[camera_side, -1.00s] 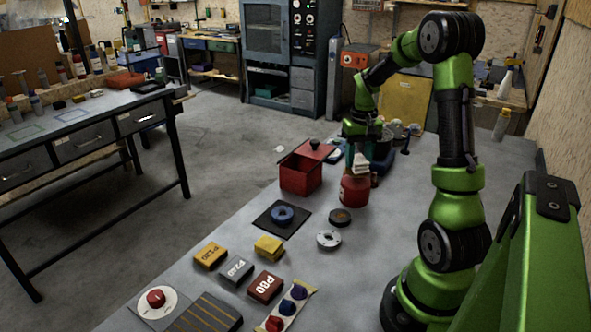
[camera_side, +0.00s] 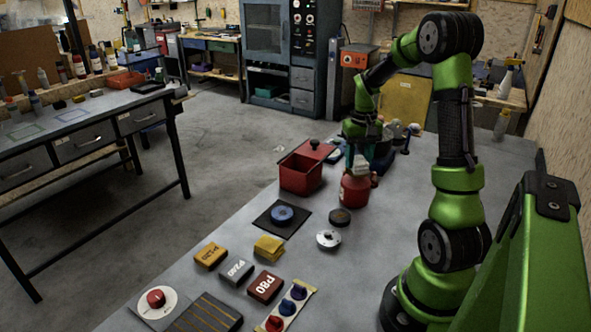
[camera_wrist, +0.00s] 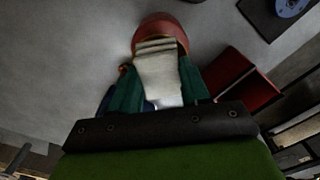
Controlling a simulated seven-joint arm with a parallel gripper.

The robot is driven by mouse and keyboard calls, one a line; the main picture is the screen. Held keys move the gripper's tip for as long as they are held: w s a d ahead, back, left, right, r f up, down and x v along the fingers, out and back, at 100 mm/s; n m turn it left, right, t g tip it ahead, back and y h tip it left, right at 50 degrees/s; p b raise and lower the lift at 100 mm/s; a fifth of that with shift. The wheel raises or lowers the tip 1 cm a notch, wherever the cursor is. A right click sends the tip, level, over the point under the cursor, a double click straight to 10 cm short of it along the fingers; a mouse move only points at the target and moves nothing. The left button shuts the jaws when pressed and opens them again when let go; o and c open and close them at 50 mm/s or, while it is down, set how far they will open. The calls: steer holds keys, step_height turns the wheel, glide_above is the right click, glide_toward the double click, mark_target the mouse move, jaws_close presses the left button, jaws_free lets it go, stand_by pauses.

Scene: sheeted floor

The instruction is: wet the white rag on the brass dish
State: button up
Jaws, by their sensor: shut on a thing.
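The white rag (camera_side: 360,167) is folded and pinched between the teal fingers of my gripper (camera_side: 356,156), which is shut on it. In the wrist view the rag (camera_wrist: 158,72) hangs between the two fingers. Directly below is a round red can (camera_side: 355,190); its rim shows beyond the rag in the wrist view (camera_wrist: 160,25). The rag is at the can's top and looks to touch it, though the exact contact is hidden. The brass dish cannot be made out clearly, as the rag and fingers cover the can's top.
An open red box (camera_side: 300,178) with a knobbed lid stands just left of the can. A dark puck (camera_side: 340,217), a metal ring (camera_side: 328,239) and a blue disc on a black mat (camera_side: 265,222) lie nearer. Several sanding blocks lie at the front.

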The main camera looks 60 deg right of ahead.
mark_target(358, 160)
steer(key=shift+f, duration=0.95)
stand_by(1.2)
steer(key=shift+r, duration=3.55)
steer(key=shift+w+a, duration=0.1)
steer(key=w+a+n, duration=0.3)
steer(key=a, duration=0.6)
steer(key=w+a+r+n, duration=0.1)
steer(key=w+a+n, duration=0.2)
steer(key=a, duration=0.7)
steer(key=w+a+r+n, duration=0.1)
steer(key=w+a+n, duration=0.2)
steer(key=a, duration=0.6)
steer(key=shift+a, duration=0.15)
